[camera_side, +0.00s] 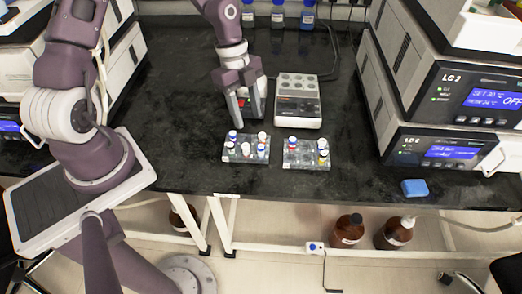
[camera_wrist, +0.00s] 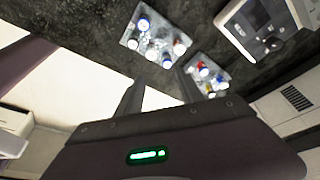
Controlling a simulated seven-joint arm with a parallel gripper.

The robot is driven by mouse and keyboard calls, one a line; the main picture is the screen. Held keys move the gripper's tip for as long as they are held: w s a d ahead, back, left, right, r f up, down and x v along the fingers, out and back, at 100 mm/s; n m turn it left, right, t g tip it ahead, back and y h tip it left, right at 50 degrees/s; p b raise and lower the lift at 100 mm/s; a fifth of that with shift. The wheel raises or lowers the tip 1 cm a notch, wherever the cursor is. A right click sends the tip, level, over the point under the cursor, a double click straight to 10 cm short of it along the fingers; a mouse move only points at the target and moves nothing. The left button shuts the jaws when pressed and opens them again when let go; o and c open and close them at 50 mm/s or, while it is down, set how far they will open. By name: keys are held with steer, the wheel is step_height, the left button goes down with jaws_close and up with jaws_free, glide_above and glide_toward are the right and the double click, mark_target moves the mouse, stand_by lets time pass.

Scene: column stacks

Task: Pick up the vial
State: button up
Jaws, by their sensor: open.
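Several small capped vials stand in two clear racks on the black bench. The left rack (camera_side: 230,157) holds vials with blue and white or red caps, such as a blue-capped vial (camera_side: 232,135). Which vial is meant cannot be told.
A white device with a keypad (camera_side: 298,109) stands behind the right rack. Stacked LC instruments (camera_side: 448,150) stand at the right. A blue block (camera_side: 414,188) lies near the front edge. The bench left of the racks is clear.

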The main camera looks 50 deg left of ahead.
mark_target(261, 146)
steer(key=shift+m+h, duration=0.5)
steer(key=shift+m, duration=0.1)
steer(key=x, duration=0.3)
steer(key=w+x, duration=0.1)
steer(key=x, duration=0.6)
steer(key=shift+w+a+f, duration=0.1)
steer(key=shift+w+a, duration=0.05)
steer(key=shift+w, duration=0.1)
jaws_close()
